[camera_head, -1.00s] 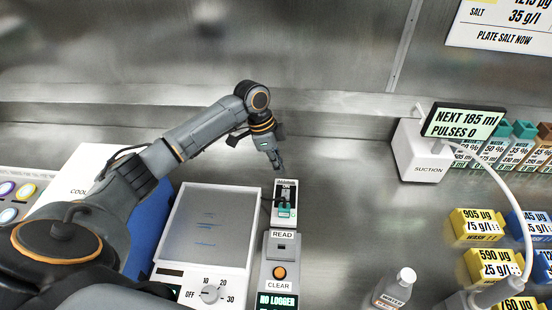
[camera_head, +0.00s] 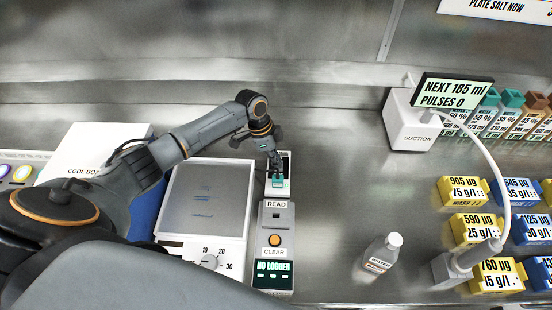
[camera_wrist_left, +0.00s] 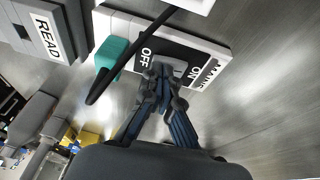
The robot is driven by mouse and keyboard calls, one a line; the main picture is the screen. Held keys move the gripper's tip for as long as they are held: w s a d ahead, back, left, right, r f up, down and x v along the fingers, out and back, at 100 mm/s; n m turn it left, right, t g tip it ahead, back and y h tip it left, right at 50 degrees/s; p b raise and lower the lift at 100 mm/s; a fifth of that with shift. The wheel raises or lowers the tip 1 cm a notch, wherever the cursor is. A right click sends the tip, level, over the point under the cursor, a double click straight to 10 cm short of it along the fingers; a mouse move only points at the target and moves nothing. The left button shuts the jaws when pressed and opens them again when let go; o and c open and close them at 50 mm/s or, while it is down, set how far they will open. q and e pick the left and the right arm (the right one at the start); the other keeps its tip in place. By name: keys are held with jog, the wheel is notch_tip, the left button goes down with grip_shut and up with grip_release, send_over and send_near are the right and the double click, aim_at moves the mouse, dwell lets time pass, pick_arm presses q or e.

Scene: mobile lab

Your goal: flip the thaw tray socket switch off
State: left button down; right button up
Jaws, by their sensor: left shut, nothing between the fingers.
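The socket (camera_head: 286,162) is a small white strip beside the thaw tray, with a teal plug (camera_head: 278,182) in it. In the left wrist view the socket (camera_wrist_left: 207,43) carries a dark panel marked OFF and ON, with a grey rocker switch (camera_wrist_left: 176,66) between the words. My left gripper (camera_head: 274,167) is over the socket. In the left wrist view its shut, empty fingertips (camera_wrist_left: 163,80) are at the switch and partly hide it; I cannot tell whether they touch or which way the rocker tilts. The thaw tray (camera_head: 206,195) has a grey top. My right gripper is not in view.
A dark cable crosses the plug (camera_wrist_left: 108,58) in the left wrist view. The READ and CLEAR box (camera_head: 275,240) stands just in front of the socket. A bottle (camera_head: 382,256) and the suction unit (camera_head: 410,122) are at the right.

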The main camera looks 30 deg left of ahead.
pick_arm(q)
jog(key=shift+s+f+p, duration=0.15)
jog(key=shift+s+p, duration=0.05)
jog(key=shift+p, duration=0.1)
jog(key=shift+w, duration=0.15)
jog(key=shift+w+a+b, duration=0.3)
jog(key=shift+w+b, duration=0.25)
jog(key=shift+w, duration=0.15)
